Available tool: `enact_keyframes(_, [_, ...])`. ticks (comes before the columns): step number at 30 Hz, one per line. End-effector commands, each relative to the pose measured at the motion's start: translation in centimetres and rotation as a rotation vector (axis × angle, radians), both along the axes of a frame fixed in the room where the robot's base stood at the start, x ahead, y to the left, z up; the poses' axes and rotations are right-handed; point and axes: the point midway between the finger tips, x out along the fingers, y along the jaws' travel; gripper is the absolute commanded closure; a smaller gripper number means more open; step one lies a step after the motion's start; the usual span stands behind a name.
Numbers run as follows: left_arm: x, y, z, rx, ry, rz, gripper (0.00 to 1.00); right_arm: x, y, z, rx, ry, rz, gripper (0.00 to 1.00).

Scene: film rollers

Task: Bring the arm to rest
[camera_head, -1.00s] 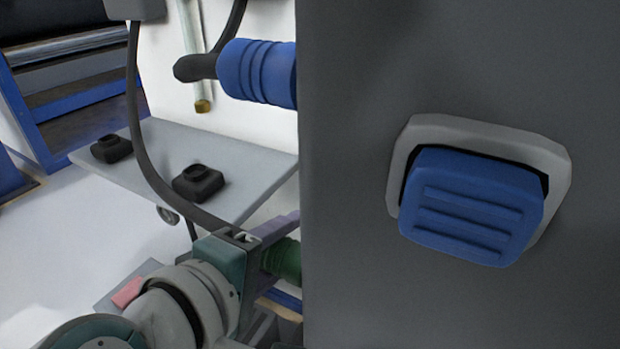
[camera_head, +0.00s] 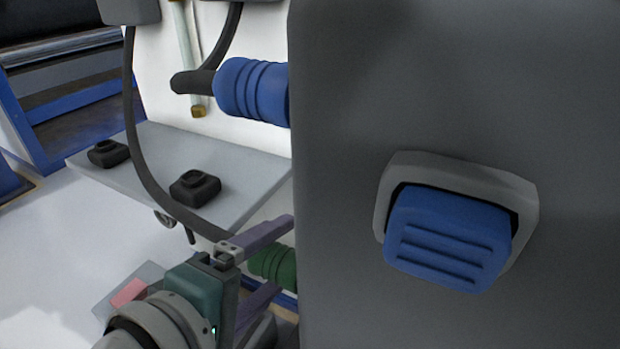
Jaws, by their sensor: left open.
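My left gripper (camera_head: 281,262) is at the lower middle of the head view, with two purple-grey fingers spread apart. A green ribbed grip (camera_head: 272,264) shows between and behind the fingers; I cannot tell whether they touch it. The gripper looks open and holds nothing that I can make out. The fingertips are close to the left edge of a large dark grey panel (camera_head: 420,90). My right gripper is not in view.
A blue ribbed block (camera_head: 448,238) in a grey frame sits on the panel. A blue ribbed grip (camera_head: 252,90) sticks out left of the panel. A grey shelf (camera_head: 235,165) carries two black knobs (camera_head: 195,187). A dark cable (camera_head: 134,120) hangs in front of the shelf.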

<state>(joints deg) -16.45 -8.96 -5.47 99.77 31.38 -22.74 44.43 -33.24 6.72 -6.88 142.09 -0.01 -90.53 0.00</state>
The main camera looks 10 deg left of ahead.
Motion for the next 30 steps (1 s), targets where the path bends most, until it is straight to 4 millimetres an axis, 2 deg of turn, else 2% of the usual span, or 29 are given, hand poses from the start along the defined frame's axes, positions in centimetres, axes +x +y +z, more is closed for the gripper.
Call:
enact_keyframes(1, [-1.1, 0.4, 0.8, 0.003, 0.003, -0.001, 0.17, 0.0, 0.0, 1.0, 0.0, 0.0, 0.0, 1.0])
enact_keyframes(6, [-4.0, 1.4, 2.1, 0.002, 0.002, -0.003, 0.17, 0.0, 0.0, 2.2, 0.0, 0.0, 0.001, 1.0])
enact_keyframes(14, [-6.3, 1.9, 2.8, 0.055, 0.003, -0.05, 0.17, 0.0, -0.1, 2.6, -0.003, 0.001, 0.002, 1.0])
enact_keyframes(17, [-7.4, 1.4, 2.6, 0.208, 0.018, -0.184, 0.17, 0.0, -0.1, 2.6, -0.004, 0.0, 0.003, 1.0])
enact_keyframes(19, [-8.6, 1.4, 2.2, 0.369, 0.04, -0.317, 0.17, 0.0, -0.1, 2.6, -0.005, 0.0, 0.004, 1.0])
enact_keyframes(22, [-10.8, 2.4, 1.6, 0.62, 0.087, -0.513, 0.17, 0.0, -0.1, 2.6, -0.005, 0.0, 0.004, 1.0])
enact_keyframes(26, [-13.8, 5.3, 1.2, 0.914, 0.18, -0.74, 0.17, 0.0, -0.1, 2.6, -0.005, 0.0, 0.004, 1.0])
enact_keyframes(30, [-17.3, 9.5, 1.7, 1.174, 0.323, -0.952, 0.17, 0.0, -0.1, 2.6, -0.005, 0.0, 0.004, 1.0])
